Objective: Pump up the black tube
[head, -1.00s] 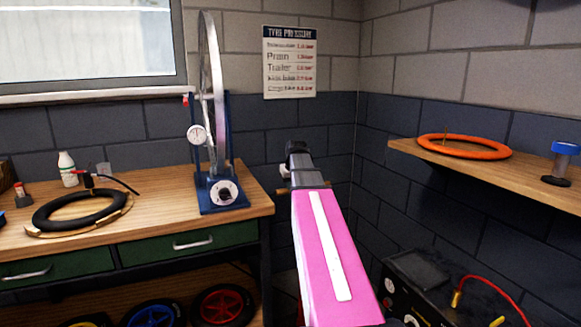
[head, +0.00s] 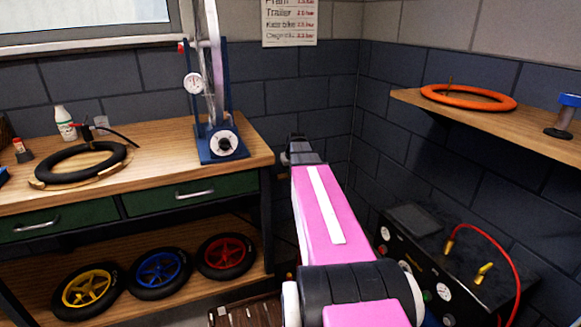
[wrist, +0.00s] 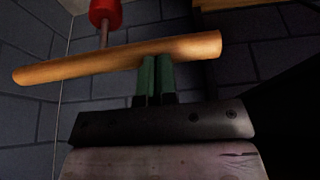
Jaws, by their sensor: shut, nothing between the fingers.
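The black tube (head: 80,163) lies on the bench at the left, on a pale wooden ring-shaped rest. A small black and red head (head: 86,131) with a short black hose stands at its far rim. In the wrist view, a wooden bar (wrist: 90,66) like a pump handle crosses in front of my gripper (wrist: 155,62), with a red part (wrist: 103,12) on a thin rod beyond it. My green fingers are shut together and empty, right at the bar; I cannot tell whether they touch it. In the head view my arm hides most of this area.
A blue wheel stand (head: 222,148) with dials is on the bench. Wheels with yellow, blue and red hubs (head: 227,253) sit on the shelf below. An orange tube (head: 468,97) lies on the right wall shelf. A black box with gauges (head: 443,291) and a red hose stands lower right.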

